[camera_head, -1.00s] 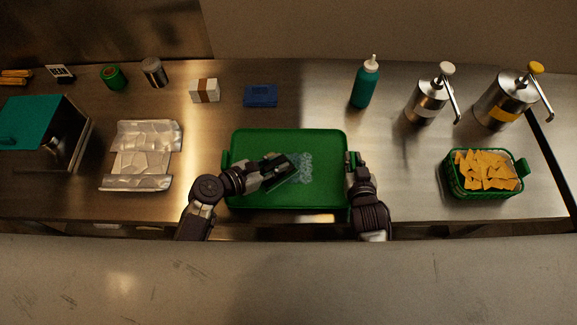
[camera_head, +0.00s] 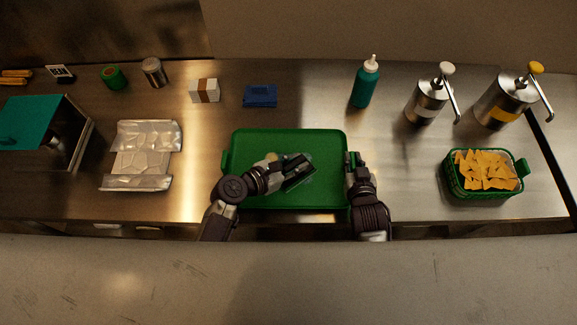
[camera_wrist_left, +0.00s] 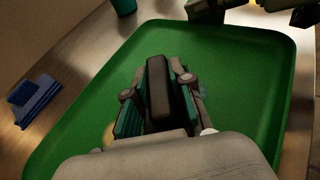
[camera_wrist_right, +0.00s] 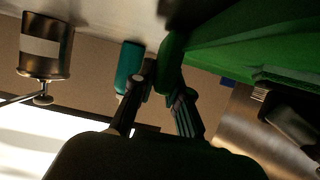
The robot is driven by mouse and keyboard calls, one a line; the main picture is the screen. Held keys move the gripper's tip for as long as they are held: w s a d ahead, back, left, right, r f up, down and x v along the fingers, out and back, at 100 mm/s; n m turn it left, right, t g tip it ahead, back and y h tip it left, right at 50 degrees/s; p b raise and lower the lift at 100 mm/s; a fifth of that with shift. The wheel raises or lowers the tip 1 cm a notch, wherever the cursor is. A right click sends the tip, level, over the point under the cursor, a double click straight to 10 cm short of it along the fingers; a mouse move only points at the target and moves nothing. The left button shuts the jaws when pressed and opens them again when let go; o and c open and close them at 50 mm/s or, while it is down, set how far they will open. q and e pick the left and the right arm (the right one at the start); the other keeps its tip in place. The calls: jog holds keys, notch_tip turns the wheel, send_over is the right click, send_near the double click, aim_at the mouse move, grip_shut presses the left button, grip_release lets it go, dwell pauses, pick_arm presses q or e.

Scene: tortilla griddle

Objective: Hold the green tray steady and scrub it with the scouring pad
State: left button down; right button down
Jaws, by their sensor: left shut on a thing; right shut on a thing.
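The green tray (camera_head: 320,195) lies flat on the steel counter; it also fills much of the left wrist view (camera_wrist_left: 240,60). My left gripper (camera_head: 299,166) is over the tray's middle, shut on a dark block, the scouring pad (camera_wrist_left: 158,90), mostly hidden between the fingers. Whether the pad touches the tray is hard to tell. A faint pale smear (camera_head: 308,180) shows beside the gripper, partly hidden by it. My right gripper (camera_head: 351,163) is shut on the tray's right handle (camera_wrist_right: 170,62).
A teal bottle (camera_head: 365,85) and metal pump dispensers (camera_head: 427,100) stand behind right. A chip basket (camera_head: 483,185) is at right, crumpled foil (camera_head: 142,155) at left.

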pick_arm(q)
jog(key=shift+s+d+f, duration=0.1)
jog(key=shift+f, duration=0.05)
jog(key=shift+d, duration=0.95)
jog(key=shift+w+a, duration=0.4)
jog(key=shift+a, duration=0.4)
jog(key=shift+w+a, duration=0.35)
jog(key=shift+a, duration=0.4)
jog(key=shift+w+a, duration=0.4)
jog(key=shift+a, duration=0.4)
jog(key=shift+a+f, duration=0.1)
jog(key=shift+w+a, duration=0.3)
jog(key=shift+a, duration=0.35)
jog(key=shift+w+a, duration=0.3)
jog(key=shift+a, duration=0.35)
jog(key=shift+d, duration=0.1)
